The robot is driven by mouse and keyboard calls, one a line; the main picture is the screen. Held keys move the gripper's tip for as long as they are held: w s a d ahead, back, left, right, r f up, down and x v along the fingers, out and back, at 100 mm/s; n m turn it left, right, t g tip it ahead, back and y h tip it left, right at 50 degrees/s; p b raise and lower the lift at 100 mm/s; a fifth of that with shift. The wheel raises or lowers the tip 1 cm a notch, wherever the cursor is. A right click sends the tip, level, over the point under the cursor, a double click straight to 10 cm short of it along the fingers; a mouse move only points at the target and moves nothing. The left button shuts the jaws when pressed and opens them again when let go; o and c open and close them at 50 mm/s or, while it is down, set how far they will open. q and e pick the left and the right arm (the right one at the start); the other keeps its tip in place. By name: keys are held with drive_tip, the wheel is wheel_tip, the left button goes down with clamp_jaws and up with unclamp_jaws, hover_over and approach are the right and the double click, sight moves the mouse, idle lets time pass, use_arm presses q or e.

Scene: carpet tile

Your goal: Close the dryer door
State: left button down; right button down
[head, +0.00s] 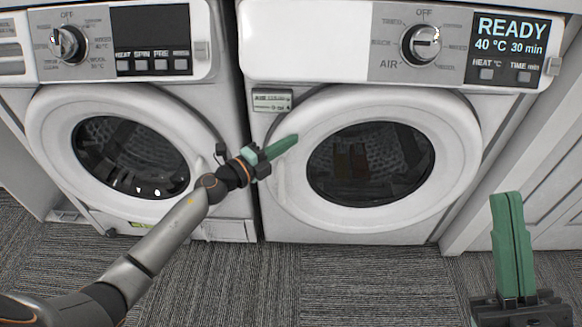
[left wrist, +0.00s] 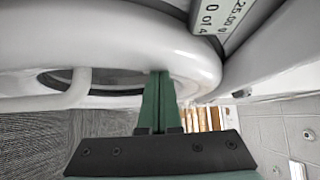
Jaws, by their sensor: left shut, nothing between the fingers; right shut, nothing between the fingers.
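The dryer (head: 262,125) is the right-hand machine in the head view, with a lit READY panel. Its round white dryer door (head: 455,150), with dark glass, sits against or very near the front; I cannot tell whether it is fully latched. My left gripper (head: 292,141) is shut and empty, its green fingertips at the door's left rim. In the left wrist view the shut fingers (left wrist: 160,76) overlap the white door rim (left wrist: 200,65); contact is unclear. My right gripper (head: 507,197) is shut and empty, pointing up at the lower right, away from the door.
A white washer (head: 235,90) with a round door (head: 50,130) stands close on the left, behind my left arm. A small label (head: 272,101) is on the dryer's front. White cabinet panels (head: 535,165) stand at right. Grey carpet (head: 360,285) in front is clear.

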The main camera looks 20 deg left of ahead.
use_arm(q)
drive_tip(key=shift+w+a+r, duration=0.45)
drive_tip(key=shift+w+a, duration=0.05)
drive_tip(key=shift+a, duration=0.1)
use_arm(e)
drive_tip(key=shift+s+a+f, duration=0.1)
drive_tip(key=shift+s+f, duration=0.1)
drive_tip(key=shift+s, duration=0.05)
use_arm(q)
drive_tip(key=shift+s+a+f, duration=0.2)
drive_tip(key=shift+s, duration=0.25)
drive_tip(key=p+v, duration=0.1)
drive_tip(key=v, duration=1.1)
drive_tip(key=shift+s+d+f+h+p, duration=0.2)
drive_tip(key=shift+d+h+p, duration=0.1)
drive_tip(key=shift+d, duration=0.1)
use_arm(e)
drive_tip(key=shift+w+r, duration=0.3)
drive_tip(key=shift+r, duration=0.35)
